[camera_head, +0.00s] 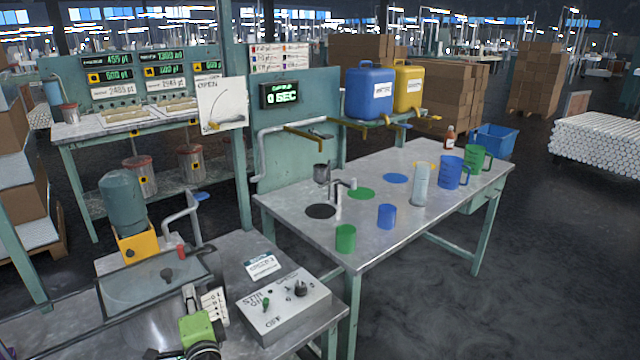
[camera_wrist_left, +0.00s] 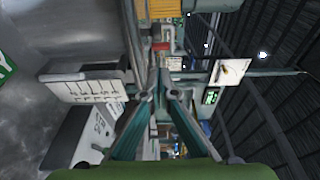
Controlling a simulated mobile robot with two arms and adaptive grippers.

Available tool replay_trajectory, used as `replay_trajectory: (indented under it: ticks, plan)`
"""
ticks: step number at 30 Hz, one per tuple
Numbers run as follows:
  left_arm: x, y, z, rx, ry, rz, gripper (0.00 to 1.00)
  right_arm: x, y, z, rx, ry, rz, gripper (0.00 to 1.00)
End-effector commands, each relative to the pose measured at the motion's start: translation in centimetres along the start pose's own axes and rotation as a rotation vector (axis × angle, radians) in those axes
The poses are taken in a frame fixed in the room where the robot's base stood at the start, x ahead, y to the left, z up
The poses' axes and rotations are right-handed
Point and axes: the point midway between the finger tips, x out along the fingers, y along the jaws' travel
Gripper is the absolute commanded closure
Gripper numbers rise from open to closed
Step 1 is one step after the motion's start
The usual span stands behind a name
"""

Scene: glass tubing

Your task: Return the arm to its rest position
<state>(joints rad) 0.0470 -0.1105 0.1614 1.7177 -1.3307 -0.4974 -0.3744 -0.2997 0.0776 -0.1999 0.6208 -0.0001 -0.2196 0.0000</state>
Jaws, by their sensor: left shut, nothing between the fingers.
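My left gripper (camera_head: 197,329) shows at the bottom of the head view as a green and black body, over the front-left bench. In the left wrist view its two teal fingers (camera_wrist_left: 155,98) come together at the tips, shut with nothing between them. A white scale plate (camera_head: 213,305) stands close beside it in the head view; it also shows left of the fingers in the left wrist view (camera_wrist_left: 88,90). My right gripper is in neither view.
A control box (camera_head: 283,305) with knobs lies right of the gripper. A glass-lidded tank (camera_head: 155,281) lies behind it. The steel table (camera_head: 300,221) holds a green cup (camera_head: 345,238), a blue cup (camera_head: 386,217) and pitchers. Open floor (camera_head: 540,260) lies to the right.

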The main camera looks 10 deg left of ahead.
Motion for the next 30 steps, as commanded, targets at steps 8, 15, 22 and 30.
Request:
replay_trajectory:
  ticks: [8,15,22,30]
  plan:
    - [-7.1,5.8,6.1,-0.392,-0.153,0.278,1.00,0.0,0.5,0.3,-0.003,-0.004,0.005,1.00]
    - [-20.1,13.0,6.4,-0.702,-0.273,0.757,1.00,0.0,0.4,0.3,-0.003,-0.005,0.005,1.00]
    - [-29.6,15.2,5.4,-0.772,-0.331,1.065,1.00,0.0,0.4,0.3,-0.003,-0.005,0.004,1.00]
    - [-38.2,15.3,5.0,-0.771,-0.370,1.326,1.00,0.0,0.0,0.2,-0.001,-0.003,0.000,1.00]
